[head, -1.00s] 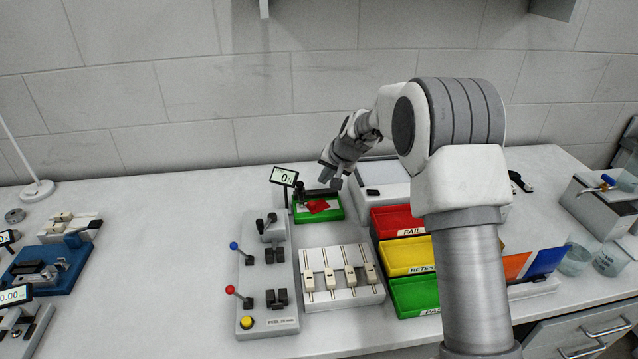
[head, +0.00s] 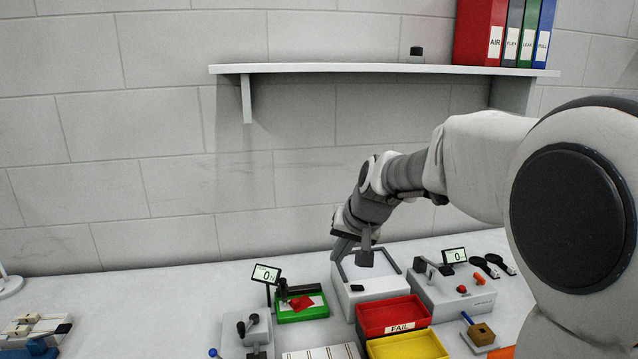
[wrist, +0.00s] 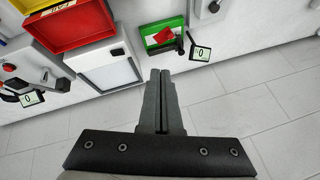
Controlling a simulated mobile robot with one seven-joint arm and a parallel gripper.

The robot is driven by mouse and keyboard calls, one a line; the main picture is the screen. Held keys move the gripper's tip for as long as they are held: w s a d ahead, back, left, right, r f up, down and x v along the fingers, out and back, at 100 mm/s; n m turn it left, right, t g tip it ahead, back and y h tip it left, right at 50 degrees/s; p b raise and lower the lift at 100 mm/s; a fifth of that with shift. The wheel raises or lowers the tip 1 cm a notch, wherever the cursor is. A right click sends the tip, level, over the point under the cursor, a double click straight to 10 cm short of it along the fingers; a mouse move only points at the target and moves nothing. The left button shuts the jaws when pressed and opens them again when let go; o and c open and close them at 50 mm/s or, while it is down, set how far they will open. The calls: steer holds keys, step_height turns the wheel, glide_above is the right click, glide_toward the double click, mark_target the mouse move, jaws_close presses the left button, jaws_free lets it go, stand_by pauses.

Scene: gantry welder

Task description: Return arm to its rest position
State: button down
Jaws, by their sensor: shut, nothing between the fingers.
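My gripper (head: 364,259) is at the end of my arm, raised above the back of the bench in the head view. In the wrist view its two fingers (wrist: 161,76) lie together, shut, with nothing between them. Below it stands a white box with a pale top panel (head: 377,294), also seen in the wrist view (wrist: 108,72). A green tray (head: 302,315) with a red piece (head: 303,303) and a dark tool stands to its left. The gripper looks clear of all of these.
A red FAIL bin (head: 392,317) and a yellow bin (head: 408,346) stand in front. A grey device with a display (head: 455,295) is to the right. A wall shelf (head: 370,69) with several binders hangs above. The bench's left part (head: 130,300) is mostly clear.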

steer(key=s+d+r+h, duration=0.1)
steer(key=s+d, duration=0.2)
steer(key=s, duration=0.6)
steer(key=s+d+r+h+p, duration=0.1)
steer(key=s+d, duration=0.2)
steer(key=s, duration=0.7)
steer(key=s+d+r+n+h+p, duration=0.1)
steer(key=s+d, duration=0.3)
steer(key=s, duration=0.6)
steer(key=shift+r, duration=0.25)
